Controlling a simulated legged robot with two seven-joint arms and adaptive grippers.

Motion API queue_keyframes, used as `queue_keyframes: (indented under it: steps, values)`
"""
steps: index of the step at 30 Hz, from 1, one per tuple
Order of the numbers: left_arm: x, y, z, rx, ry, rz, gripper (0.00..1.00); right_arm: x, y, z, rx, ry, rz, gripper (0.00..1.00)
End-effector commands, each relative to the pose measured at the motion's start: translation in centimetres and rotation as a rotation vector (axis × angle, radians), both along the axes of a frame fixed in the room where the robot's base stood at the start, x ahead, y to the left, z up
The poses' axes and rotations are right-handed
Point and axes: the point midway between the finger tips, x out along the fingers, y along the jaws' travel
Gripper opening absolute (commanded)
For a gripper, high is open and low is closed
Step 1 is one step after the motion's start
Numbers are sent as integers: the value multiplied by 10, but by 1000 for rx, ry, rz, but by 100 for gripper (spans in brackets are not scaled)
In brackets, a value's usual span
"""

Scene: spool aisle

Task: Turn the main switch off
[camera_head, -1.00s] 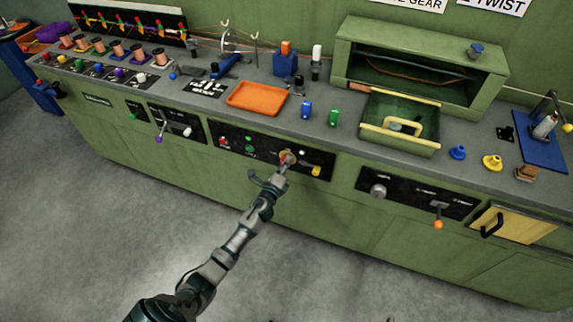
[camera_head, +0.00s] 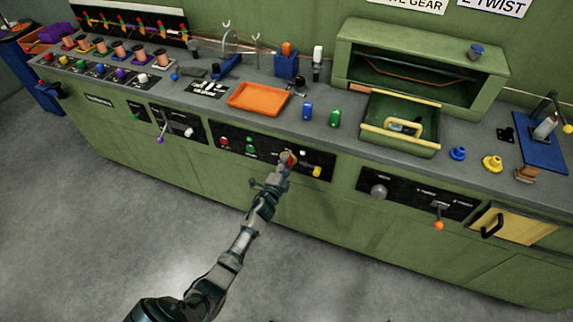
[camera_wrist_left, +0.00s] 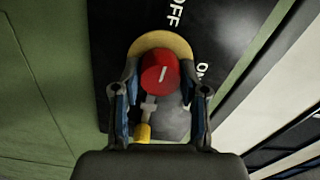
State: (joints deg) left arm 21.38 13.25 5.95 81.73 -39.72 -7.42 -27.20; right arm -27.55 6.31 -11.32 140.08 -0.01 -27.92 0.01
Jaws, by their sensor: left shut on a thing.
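The main switch is a round red knob on a yellow disc, set in a black panel on the green bench front. In the left wrist view the red knob (camera_wrist_left: 153,72) carries a short white mark, running roughly up and down in the picture. The word OFF stands above it and ON to its right, partly hidden. My left gripper (camera_wrist_left: 160,92) is shut on the knob, one finger on each side. In the head view my left gripper (camera_head: 285,167) covers most of the switch. My right gripper is not in view.
A yellow knob (camera_head: 317,172) sits just right of the switch on the same panel, with green and red buttons (camera_head: 250,146) to the left. An orange-tipped lever (camera_head: 438,225) juts out further right. The floor before the bench is clear.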

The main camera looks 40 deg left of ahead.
Motion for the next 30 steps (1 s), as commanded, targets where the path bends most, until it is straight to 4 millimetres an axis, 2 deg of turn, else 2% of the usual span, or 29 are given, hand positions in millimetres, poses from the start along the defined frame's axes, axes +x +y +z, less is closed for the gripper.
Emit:
queue_keyframes:
  steps: [1,13,14,16,17,26,30]
  values:
    - [-2,3,-7,-7,12,9,8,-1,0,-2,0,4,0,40]
    - [-3,3,-8,-12,13,9,8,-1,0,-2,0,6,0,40]
    - [-3,3,-8,-13,14,9,48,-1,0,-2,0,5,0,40]
    - [-3,3,-8,-12,12,8,65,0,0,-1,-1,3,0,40]
    - [-3,3,-8,-12,11,7,68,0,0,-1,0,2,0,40]
    - [-2,1,-4,-10,4,3,68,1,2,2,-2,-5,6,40]
    - [-16,-3,-4,-9,3,2,68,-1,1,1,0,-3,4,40]
